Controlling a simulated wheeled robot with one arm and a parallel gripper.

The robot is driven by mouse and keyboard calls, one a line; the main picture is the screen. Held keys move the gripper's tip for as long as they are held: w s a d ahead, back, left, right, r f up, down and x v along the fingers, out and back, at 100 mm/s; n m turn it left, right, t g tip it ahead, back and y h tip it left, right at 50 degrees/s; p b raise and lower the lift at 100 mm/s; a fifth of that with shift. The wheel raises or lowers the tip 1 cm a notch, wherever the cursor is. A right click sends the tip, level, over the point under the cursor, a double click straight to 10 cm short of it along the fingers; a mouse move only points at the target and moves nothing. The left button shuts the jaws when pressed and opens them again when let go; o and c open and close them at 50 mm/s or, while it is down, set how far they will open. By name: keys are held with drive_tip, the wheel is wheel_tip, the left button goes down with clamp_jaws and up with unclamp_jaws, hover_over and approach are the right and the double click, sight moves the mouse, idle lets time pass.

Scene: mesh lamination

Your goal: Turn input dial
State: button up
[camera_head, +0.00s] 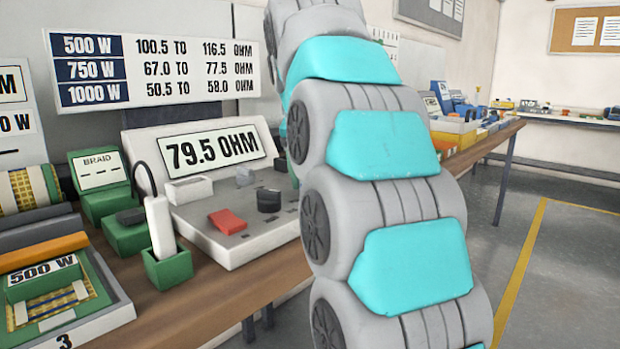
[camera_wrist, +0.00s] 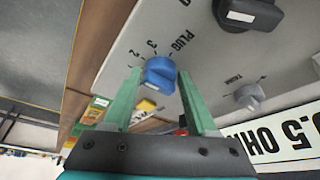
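A blue dial (camera_wrist: 159,75) with a "2", "3" and "PLUG" scale sits on the pale meter panel (camera_wrist: 200,50) in the wrist view. My gripper (camera_wrist: 160,72) is open, with one green finger on each side of the dial. A small gap seems to show at each side; contact is hard to tell. The meter (camera_head: 215,220) stands on the bench in the head view, and its display (camera_head: 210,150) reads 79.5 OHM. My arm hides its right side, the blue dial and my gripper there.
A dark knob (camera_wrist: 250,14) and a grey trim knob (camera_wrist: 249,97) are near the gripper. A red switch (camera_head: 227,222) is on the meter. Green holders (camera_head: 167,268) and a numbered tray (camera_head: 100,310) stand left. A resistance chart (camera_head: 155,70) hangs behind.

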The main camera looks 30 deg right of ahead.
drive_tip(key=o, duration=0.3)
drive_tip(key=shift+r, duration=0.15)
drive_tip(key=shift+v, duration=1.25)
drive_tip(key=p+v, duration=0.4)
drive_tip(key=v, duration=0.1)
drive_tip(key=shift+s, duration=0.1)
